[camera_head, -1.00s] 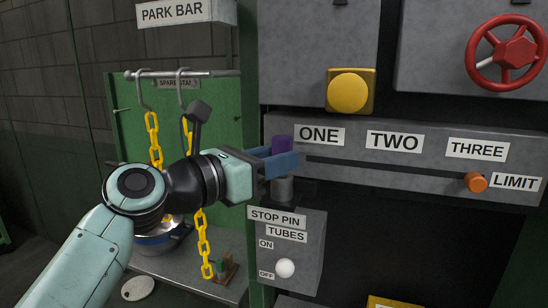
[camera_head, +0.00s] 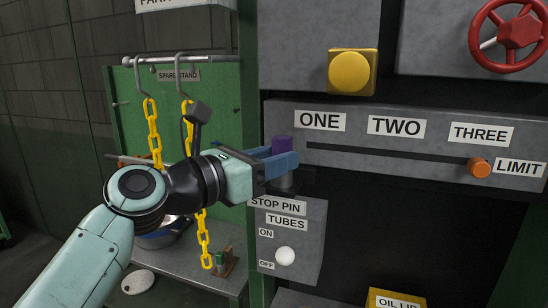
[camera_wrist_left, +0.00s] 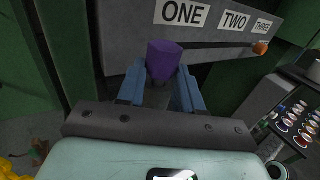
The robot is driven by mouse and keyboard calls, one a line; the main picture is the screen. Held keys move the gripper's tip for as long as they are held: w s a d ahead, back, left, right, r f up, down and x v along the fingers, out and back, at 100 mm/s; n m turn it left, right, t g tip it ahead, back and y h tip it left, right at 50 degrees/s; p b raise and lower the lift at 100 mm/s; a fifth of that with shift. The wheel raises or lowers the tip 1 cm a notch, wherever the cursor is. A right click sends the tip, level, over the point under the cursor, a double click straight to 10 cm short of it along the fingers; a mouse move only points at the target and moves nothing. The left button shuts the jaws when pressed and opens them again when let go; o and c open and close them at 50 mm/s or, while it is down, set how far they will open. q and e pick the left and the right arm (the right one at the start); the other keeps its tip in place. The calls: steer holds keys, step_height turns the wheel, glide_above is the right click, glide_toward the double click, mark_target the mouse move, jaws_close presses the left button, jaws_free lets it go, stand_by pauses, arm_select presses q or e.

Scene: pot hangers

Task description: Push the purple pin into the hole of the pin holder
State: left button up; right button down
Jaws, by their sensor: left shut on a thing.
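The purple pin (camera_head: 282,146) stands upright between the blue fingers of my left gripper (camera_head: 280,164), which is shut on it. In the left wrist view the pin (camera_wrist_left: 163,60) rises between the two fingers (camera_wrist_left: 160,88). A dark grey cylinder (camera_head: 284,184), which looks like the pin holder, sits right below the fingers, above the STOP PIN TUBES box (camera_head: 300,238). Its hole and the pin's lower end are hidden by the fingers, so I cannot tell whether the pin is in it. My right gripper is not in view.
The grey panel (camera_head: 420,180) with ONE, TWO and THREE labels and an orange knob (camera_head: 479,168) lies close to the right. A yellow button (camera_head: 351,72) and red wheel (camera_head: 519,30) are above. Yellow chains (camera_head: 154,135) hang behind my arm at left.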

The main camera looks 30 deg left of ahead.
arm_select(q)
steer(key=shift+f, duration=0.35)
arm_select(e)
steer(key=shift+s+f, duration=0.2)
steer(key=shift+f, duration=0.1)
arm_select(q)
steer(key=o, duration=1.1)
steer(key=b+v, duration=0.2)
steer(key=v, duration=1.1)
steer(key=shift+s, duration=0.2)
arm_select(e)
steer(key=shift+s+f, duration=0.25)
steer(key=shift+f, duration=0.25)
steer(key=shift+s+f, duration=0.25)
steer(key=shift+f, duration=0.2)
steer(key=shift+s, duration=0.1)
